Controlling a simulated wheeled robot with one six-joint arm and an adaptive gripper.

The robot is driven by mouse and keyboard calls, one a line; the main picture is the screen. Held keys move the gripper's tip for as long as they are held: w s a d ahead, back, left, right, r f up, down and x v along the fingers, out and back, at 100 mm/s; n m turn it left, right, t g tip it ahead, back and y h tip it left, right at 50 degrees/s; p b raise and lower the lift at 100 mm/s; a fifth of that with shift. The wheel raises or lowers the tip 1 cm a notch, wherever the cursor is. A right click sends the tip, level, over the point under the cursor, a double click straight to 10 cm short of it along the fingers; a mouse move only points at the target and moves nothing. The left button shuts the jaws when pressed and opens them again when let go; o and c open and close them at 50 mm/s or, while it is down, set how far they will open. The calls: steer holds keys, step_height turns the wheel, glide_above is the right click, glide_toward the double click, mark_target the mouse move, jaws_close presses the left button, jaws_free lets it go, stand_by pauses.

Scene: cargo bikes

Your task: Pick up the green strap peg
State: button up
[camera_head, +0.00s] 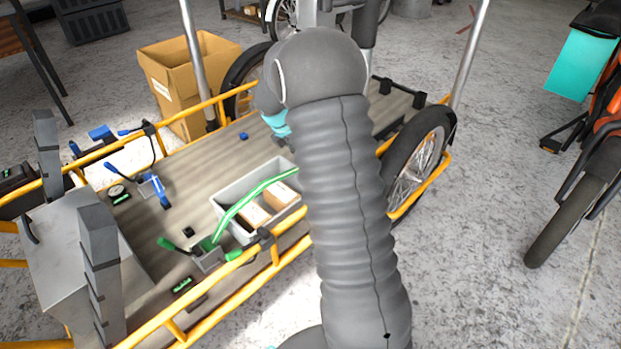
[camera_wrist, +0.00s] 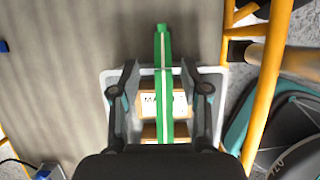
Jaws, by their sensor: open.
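A long green strap (camera_head: 247,204) with a pale stripe arches over a grey crate (camera_head: 236,188) on the bike's cargo bed. Its left end meets a small grey bracket (camera_head: 208,260) with a green lever (camera_head: 168,244). I cannot tell for sure which green part is the peg. In the wrist view, the green strap (camera_wrist: 164,65) runs up the middle between the fingers of my gripper (camera_wrist: 163,93). The fingers are open, one on each side, apart from it, over the crate (camera_wrist: 108,80). My arm hides the gripper and the strap's right end in the head view.
Cardboard boxes (camera_head: 253,215) lie in the crate. A matching bracket with a blue lever (camera_head: 160,191) stands on the bed. A yellow rail (camera_head: 222,268) edges the bed, with a wheel (camera_head: 420,160) at right. A large cardboard box (camera_head: 186,78) stands behind.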

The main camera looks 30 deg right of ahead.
steer(key=x, duration=0.4)
steer(key=b+x, duration=0.1)
steer(key=x, duration=0.4)
steer(key=b+x, duration=0.1)
steer(key=x, duration=0.3)
steer(key=shift+s+f, duration=0.25)
steer(key=shift+f, duration=0.1)
jaws_close()
